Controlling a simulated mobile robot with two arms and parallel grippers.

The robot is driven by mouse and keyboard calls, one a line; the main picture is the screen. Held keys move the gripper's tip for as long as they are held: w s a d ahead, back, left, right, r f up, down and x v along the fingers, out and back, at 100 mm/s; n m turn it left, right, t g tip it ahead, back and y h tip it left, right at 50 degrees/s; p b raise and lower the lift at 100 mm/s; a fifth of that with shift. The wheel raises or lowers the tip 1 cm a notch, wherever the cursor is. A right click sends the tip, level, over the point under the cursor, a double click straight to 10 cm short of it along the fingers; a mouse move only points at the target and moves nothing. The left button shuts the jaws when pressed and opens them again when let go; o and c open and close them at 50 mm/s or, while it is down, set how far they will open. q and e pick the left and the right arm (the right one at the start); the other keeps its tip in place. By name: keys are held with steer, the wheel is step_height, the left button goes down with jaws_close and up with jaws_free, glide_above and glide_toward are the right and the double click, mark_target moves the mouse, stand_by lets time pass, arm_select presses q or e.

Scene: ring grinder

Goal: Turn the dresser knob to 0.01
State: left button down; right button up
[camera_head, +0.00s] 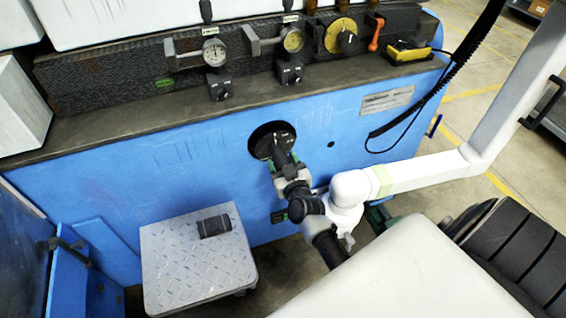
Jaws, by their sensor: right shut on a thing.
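The dresser knob (263,146) is a round black dial on the front of the blue machine, in the middle of the head view. My right gripper (283,158) reaches it from the lower right and is shut on it. The gripper covers the lower right part of the knob. The scale marks are too small to read, so the knob's setting cannot be told. My left gripper is not in view.
A diamond-plate metal step (175,262) stands below, with a small dark object (214,226) on it. Gauges (214,52), a yellow dial (341,36) and an orange lever (376,34) sit along the ledge above. A black coiled cable (445,88) hangs at right.

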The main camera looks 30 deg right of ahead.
steer(key=m, duration=0.4)
steer(key=shift+p, duration=0.4)
steer(key=shift+m, duration=1.8)
steer(key=o, duration=0.9)
steer(key=shift+o, duration=0.2)
steer(key=shift+s, duration=0.15)
steer(key=v, duration=1)
steer(key=shift+s, duration=0.25)
